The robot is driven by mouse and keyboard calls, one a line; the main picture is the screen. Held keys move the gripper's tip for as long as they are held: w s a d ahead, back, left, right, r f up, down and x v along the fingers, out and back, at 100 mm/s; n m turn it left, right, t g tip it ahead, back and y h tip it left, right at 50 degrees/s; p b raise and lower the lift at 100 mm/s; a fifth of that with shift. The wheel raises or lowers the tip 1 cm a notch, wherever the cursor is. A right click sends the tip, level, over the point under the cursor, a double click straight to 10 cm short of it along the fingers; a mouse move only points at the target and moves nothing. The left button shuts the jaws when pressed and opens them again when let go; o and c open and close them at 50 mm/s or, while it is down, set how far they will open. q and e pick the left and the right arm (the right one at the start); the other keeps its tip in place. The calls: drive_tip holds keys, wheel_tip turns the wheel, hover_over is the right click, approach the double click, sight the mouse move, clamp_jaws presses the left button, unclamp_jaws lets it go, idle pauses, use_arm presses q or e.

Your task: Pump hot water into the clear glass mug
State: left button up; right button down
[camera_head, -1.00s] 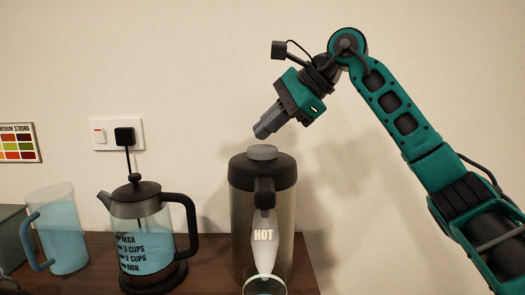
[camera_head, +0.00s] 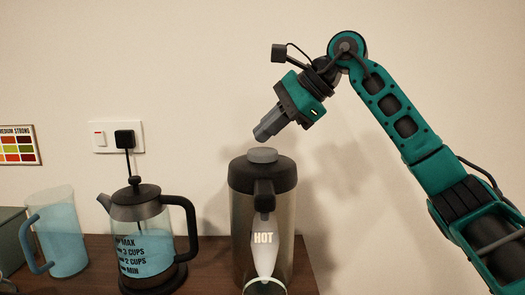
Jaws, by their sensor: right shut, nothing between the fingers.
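A tall grey pump flask (camera_head: 294,230) with a dark lid and the word HOT on its front stands on the brown counter. Its round grey pump button (camera_head: 262,155) sits raised on top. My right gripper (camera_head: 262,134) is shut and empty, pointing down and left, just above the button and apart from it. Below the pale tapered front piece of the flask, a round rim (camera_head: 265,288) shows at the bottom edge. It looks like the clear glass mug, but most of it is cut off. I cannot tell its contents. My left gripper is out of view.
A French press (camera_head: 146,245) with blue liquid stands left of the flask. A clear jug (camera_head: 60,235) with a blue handle stands farther left. A wall socket (camera_head: 118,136) with a plug and a colour chart (camera_head: 18,145) are behind. Wall space above is free.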

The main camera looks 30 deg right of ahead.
sight(267, 151)
idle(0.8)
drive_tip(key=shift+f, duration=0.4)
drive_tip(key=shift+f+b, duration=0.7)
drive_tip(key=shift+f, duration=0.35)
idle(0.9)
drive_tip(key=shift+r+p, duration=1.4)
drive_tip(key=shift+r, duration=0.1)
wheel_tip(267, 151, up, 5)
drive_tip(key=p, duration=0.5)
